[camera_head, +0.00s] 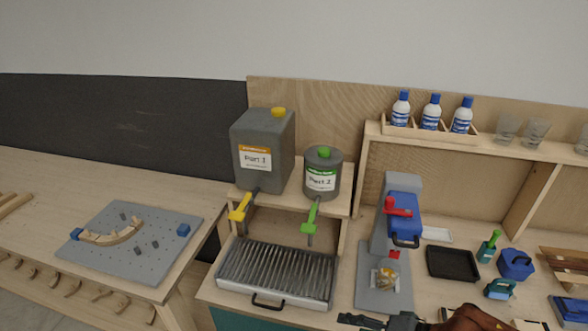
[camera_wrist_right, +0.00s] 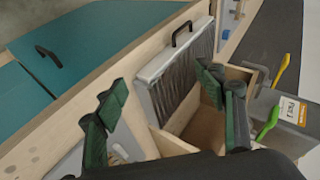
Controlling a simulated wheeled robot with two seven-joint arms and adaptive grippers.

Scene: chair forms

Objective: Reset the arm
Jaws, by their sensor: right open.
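My right gripper (camera_wrist_right: 163,100) shows in the right wrist view as two dark green padded fingers set wide apart, with nothing between them. In the head view, a dark part of it (camera_head: 378,321) shows at the bottom edge, in front of the bench and below the grey press stand. My left gripper is in neither view.
A grey jug labelled Part 1 (camera_head: 263,150) and a can labelled Part 2 (camera_head: 322,174) stand on a shelf above a ribbed tray (camera_head: 275,272). A blue-and-grey press (camera_head: 403,215) and a black tray (camera_head: 453,262) are on the right. A pegboard (camera_head: 130,262) lies left.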

